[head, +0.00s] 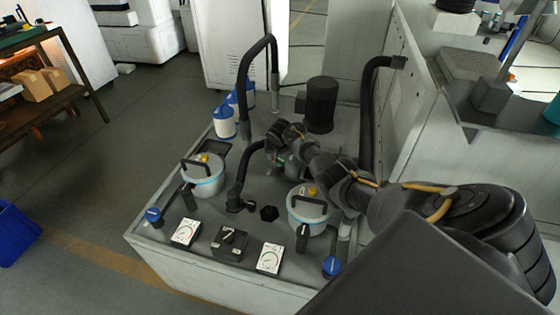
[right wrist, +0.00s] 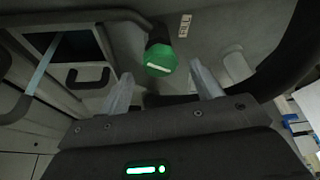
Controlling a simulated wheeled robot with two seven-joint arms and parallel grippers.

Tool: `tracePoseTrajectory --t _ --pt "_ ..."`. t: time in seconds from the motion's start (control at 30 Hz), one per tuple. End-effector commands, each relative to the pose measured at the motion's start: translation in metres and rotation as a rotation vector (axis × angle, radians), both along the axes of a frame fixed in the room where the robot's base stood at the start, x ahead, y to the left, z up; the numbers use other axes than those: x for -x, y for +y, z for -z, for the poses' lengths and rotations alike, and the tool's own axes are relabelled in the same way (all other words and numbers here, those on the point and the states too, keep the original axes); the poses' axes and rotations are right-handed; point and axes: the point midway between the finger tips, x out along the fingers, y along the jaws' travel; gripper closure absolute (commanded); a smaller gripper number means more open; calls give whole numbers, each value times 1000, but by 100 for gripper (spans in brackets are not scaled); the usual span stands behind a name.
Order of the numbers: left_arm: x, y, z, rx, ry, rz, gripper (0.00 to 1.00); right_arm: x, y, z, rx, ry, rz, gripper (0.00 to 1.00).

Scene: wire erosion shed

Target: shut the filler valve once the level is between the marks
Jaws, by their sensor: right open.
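My right gripper (head: 280,143) reaches from the right over the grey tank top (head: 262,225), beside a bent black hose (head: 243,172). In the right wrist view it is open, with two pale fingers (right wrist: 163,90) apart and nothing between the tips. A green valve handle (right wrist: 160,60) with a white bar shows beyond the fingertips, roughly centred in the gap; no contact is visible. No level or marks can be read clearly. My left gripper is not in view.
Two white lidded canisters (head: 203,175) (head: 307,203), blue-capped fittings (head: 153,214) (head: 331,265), dials (head: 186,232) (head: 270,257) and a black knob box (head: 230,241) crowd the tank top. A dark motor (head: 321,104) and tall hose (head: 260,62) stand behind.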

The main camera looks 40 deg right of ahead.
Motion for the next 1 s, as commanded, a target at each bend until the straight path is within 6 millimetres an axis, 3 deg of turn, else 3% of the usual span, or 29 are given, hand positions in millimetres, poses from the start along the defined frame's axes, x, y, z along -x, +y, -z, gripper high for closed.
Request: tracePoseTrajectory --t 0.2,0.6,0.93,1.0 --pt "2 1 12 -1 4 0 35 -7 -4 20 -1 -1 0 35" --pt "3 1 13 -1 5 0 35 -8 -5 23 0 -1 -1 35" --pt "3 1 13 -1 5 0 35 -8 -5 23 0 0 -1 78" --pt "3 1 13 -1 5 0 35 -8 -5 23 0 0 0 80"
